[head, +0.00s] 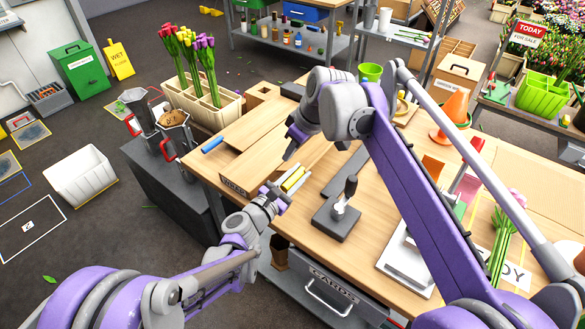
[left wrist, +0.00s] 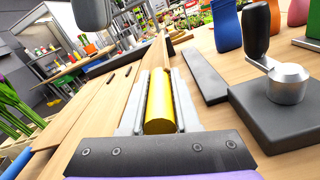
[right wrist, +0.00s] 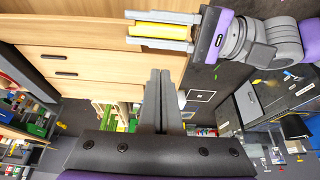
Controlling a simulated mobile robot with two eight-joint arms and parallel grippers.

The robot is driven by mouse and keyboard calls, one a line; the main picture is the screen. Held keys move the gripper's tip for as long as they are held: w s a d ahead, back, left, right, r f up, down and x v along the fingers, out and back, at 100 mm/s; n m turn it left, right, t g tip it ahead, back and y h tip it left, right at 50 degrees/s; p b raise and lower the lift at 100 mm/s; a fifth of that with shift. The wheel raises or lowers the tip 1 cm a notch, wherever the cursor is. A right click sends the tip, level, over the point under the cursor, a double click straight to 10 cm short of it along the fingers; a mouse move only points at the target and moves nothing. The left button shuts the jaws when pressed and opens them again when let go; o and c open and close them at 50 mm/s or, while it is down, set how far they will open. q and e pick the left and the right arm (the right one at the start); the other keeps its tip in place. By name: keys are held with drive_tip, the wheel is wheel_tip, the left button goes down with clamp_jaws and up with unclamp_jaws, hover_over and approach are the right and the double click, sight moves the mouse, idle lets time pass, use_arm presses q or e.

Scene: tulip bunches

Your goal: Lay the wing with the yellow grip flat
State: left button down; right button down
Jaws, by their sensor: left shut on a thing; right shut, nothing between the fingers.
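The yellow grip (head: 293,179) is at the near left edge of the wooden bench. My left gripper (head: 287,184) is shut around it; in the left wrist view the yellow grip (left wrist: 160,103) lies lengthwise between the two fingers. The right wrist view also shows the yellow grip (right wrist: 160,30) held there. Pale wooden panels (head: 262,150) lie beside the grip; I cannot tell which is its wing, nor whether it lies fully flat. My right gripper (head: 290,152) is shut and empty above the panels, just beyond the grip; its fingers (right wrist: 161,78) are together in the right wrist view.
A blue grip (head: 212,144) lies at the panels' left end. A black base with an upright lever (head: 337,222) stands right of my left gripper, near a dark flat bar (head: 345,174). A planter of tulips (head: 205,108) stands behind. Dark canisters (head: 176,133) stand left of the bench.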

sight(292, 178)
wheel_tip(292, 178, down, 4)
drive_tip(key=shift+d+f, duration=0.1)
drive_tip(key=shift+s+d+f, duration=0.15)
drive_tip(key=shift+s+f, duration=0.05)
drive_tip(key=shift+f, duration=0.45)
drive_tip(key=shift+s+d+f+y, duration=0.3)
drive_tip(key=shift+d+f, duration=0.2)
drive_tip(key=shift+f, duration=0.3)
use_arm(q)
drive_tip(key=c, duration=0.7)
unclamp_jaws()
drive_tip(key=shift+r, duration=0.1)
drive_tip(key=shift+o, duration=0.2)
use_arm(e)
drive_tip(key=shift+a+r, duration=0.1)
use_arm(q)
drive_tip(key=shift+s, duration=0.1)
